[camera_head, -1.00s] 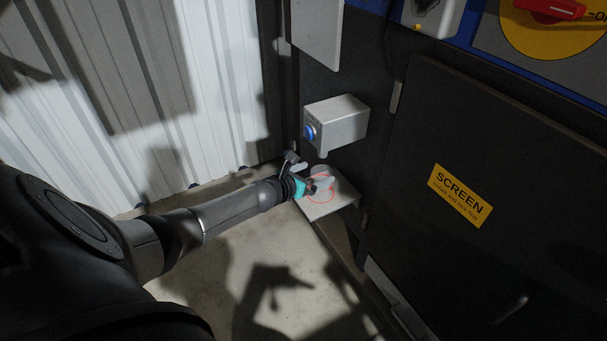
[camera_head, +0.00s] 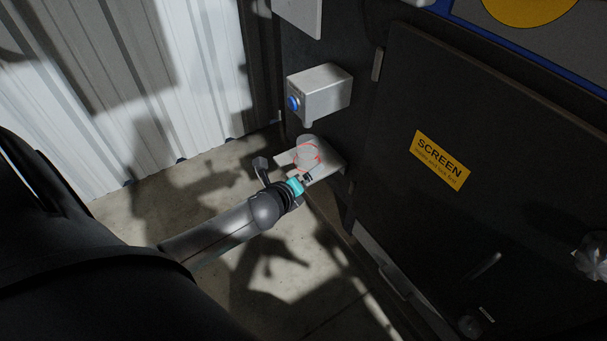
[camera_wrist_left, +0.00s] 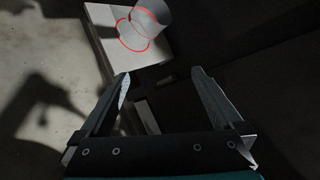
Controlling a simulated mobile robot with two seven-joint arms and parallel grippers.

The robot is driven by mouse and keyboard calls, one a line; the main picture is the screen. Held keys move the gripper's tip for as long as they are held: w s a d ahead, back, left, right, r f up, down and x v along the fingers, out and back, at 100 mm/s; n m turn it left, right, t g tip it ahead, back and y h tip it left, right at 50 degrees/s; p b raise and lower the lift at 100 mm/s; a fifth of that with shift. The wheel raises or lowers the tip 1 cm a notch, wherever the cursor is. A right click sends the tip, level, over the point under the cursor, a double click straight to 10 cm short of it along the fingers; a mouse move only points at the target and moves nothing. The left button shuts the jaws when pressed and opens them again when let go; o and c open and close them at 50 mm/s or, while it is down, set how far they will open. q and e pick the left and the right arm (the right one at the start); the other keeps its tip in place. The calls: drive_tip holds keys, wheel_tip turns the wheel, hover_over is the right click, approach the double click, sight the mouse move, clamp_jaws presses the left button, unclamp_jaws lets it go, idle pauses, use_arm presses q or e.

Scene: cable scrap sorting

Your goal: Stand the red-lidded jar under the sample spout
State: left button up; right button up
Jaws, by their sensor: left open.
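A clear grey jar (camera_head: 307,146) stands on a small pale shelf (camera_head: 330,172) below the sample spout (camera_head: 308,123). Red lines show around its lower part, and I cannot make out a solid red lid. The wrist view shows the jar (camera_wrist_left: 157,10) at the top, overlapping a thin red ring (camera_wrist_left: 119,38) on the shelf. Whether it is centred in the ring I cannot tell. My left gripper (camera_head: 307,177) is just in front of the shelf, apart from the jar. In the wrist view its fingers (camera_wrist_left: 160,76) are spread with nothing between them. My right gripper is not in view.
The grey spout box (camera_head: 322,90) with a blue button juts out above the shelf. A dark panel with a yellow SCREEN label (camera_head: 440,160) stands to the right. A corrugated white wall (camera_head: 100,90) is at the left. The concrete floor below is clear.

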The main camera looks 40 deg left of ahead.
use_arm(q)
drive_tip(key=s+d+r+n+g+h, duration=0.1)
drive_tip(key=s+d+n+g, duration=0.2)
drive_tip(key=s+d+n, duration=0.4)
drive_tip(key=s+d+r+n+g+h, duration=0.1)
drive_tip(key=s+d+n+g, duration=0.3)
drive_tip(key=s+n, duration=0.9)
drive_tip(key=d+r+n, duration=0.1)
drive_tip(key=d+n, duration=0.1)
drive_tip(key=d, duration=0.1)
drive_tip(key=shift+s+d, duration=0.15)
drive_tip(key=shift+s, duration=0.05)
